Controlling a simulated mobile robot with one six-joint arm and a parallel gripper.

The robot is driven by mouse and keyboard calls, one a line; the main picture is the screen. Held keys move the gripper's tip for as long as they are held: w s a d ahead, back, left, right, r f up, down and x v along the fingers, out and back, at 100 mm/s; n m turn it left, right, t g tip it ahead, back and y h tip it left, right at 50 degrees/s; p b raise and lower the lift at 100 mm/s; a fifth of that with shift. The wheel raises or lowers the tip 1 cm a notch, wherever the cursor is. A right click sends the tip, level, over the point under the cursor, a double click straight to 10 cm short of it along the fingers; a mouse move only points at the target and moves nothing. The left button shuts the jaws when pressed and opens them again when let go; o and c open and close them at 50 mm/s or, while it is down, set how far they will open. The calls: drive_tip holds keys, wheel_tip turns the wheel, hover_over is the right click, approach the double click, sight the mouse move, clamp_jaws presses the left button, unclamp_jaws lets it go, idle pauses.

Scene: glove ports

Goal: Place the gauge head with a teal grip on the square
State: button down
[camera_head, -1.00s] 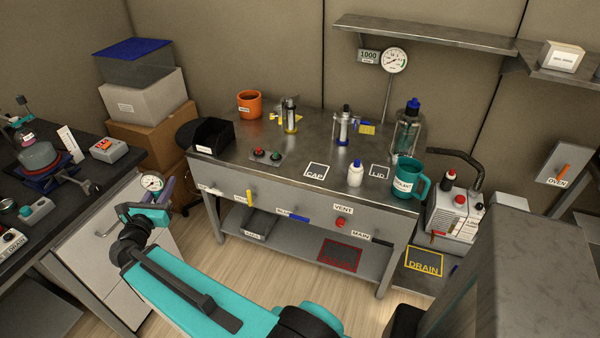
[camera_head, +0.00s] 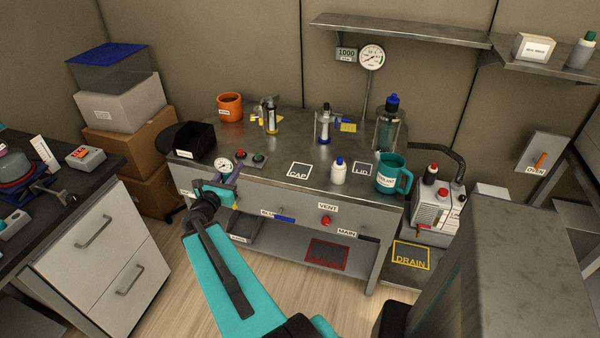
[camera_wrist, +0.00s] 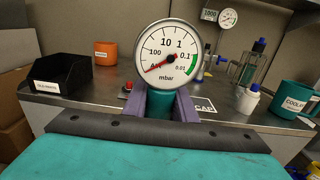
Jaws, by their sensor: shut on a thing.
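The gauge head (camera_head: 224,165) has a round white dial and is upright; in the wrist view its dial (camera_wrist: 167,55) faces me, with its teal grip (camera_wrist: 159,104) below. My gripper (camera_head: 231,182) is shut on the teal grip, its purple fingers (camera_wrist: 160,110) on both sides. It is at the bench's front left edge, left of the marked squares. On the bench top are the outlined CAP square (camera_head: 301,165) and LID square (camera_head: 364,166). A red outlined square (camera_head: 326,250) is on the lower shelf, and a yellow DRAIN square (camera_head: 411,256) is at the lower right.
Glass fittings and an orange mug (camera_head: 230,106) stand behind. A pump (camera_head: 437,206) is at right.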

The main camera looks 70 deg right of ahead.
drive_tip(key=s+d+f+m+g, duration=0.1)
drive_tip(key=s+d+f+g, duration=0.1)
drive_tip(key=s+d, duration=0.3)
drive_tip(key=s+d+f+m+g, duration=0.1)
drive_tip(key=s+d, duration=0.5)
drive_tip(key=s, duration=0.8)
drive_tip(key=shift+d+f+m+g+b, duration=0.25)
drive_tip(key=shift+f+m+g+b, duration=0.1)
drive_tip(key=shift+f+g, duration=0.25)
drive_tip(key=shift+d+f+b, duration=0.2)
drive_tip(key=shift+d+b, duration=0.05)
drive_tip(key=shift+b, duration=0.85)
drive_tip(key=shift+d+b, duration=0.35)
drive_tip(key=shift+b, duration=0.7)
drive_tip(key=d+b, duration=0.1)
drive_tip(key=b, duration=0.4)
drive_tip(key=shift+w+d+b, duration=0.2)
drive_tip(key=shift+b, duration=0.15)
drive_tip(key=shift+w+d+f+p, duration=0.15)
drive_tip(key=shift+w+d+p, duration=0.2)
drive_tip(key=shift+d, duration=1.7)
drive_tip(key=shift+w+d+f+p, duration=0.15)
drive_tip(key=shift+w+d+p, duration=0.25)
drive_tip(key=shift+d, duration=1.65)
drive_tip(key=shift+w+d+f+p, duration=0.15)
drive_tip(key=shift+w+d+p, duration=0.2)
drive_tip(key=shift+d, duration=1.7)
drive_tip(key=shift+d, duration=0.1)
drive_tip(key=shift+d, duration=0.3)
drive_tip(key=shift+f, duration=1.8)
